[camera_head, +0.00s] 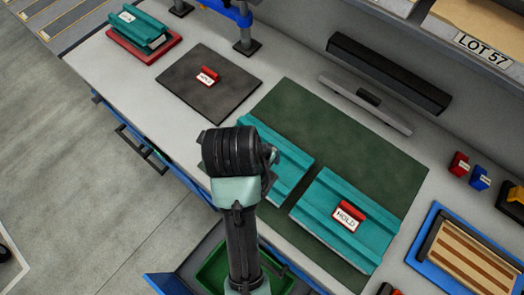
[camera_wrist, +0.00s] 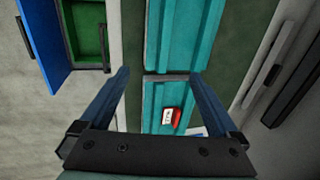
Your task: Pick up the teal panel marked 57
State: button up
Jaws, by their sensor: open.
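Two teal panels lie side by side on a dark green mat (camera_head: 375,150). One panel (camera_head: 275,165) is partly hidden by my arm in the head view; no number shows on it. It also fills the top of the wrist view (camera_wrist: 190,35). The other panel (camera_head: 330,190) carries a red tag reading HOLD (camera_head: 347,216); it appears lower in the wrist view (camera_wrist: 152,98). My gripper (camera_wrist: 161,73) is open and empty, its fingers above the gap between the panels. Its height over them cannot be told. No 57 is legible on any panel.
More teal pieces (camera_head: 140,28) lie on a red tray at the far left. A dark mat (camera_head: 225,95) holds a red tag. A LOT 57 sign (camera_head: 483,50) is on the shelf. Black and grey bars (camera_head: 385,75) stand behind. A drawer with a green bin (camera_head: 215,265) stands open in front.

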jog(key=x, duration=0.7)
jog(key=shift+s+f, duration=0.15)
jog(key=shift+f, duration=0.15)
jog(key=shift+p+x, duration=0.8)
jog(key=shift+x, duration=1.9)
jog(key=shift+s, duration=0.1)
grip_shut()
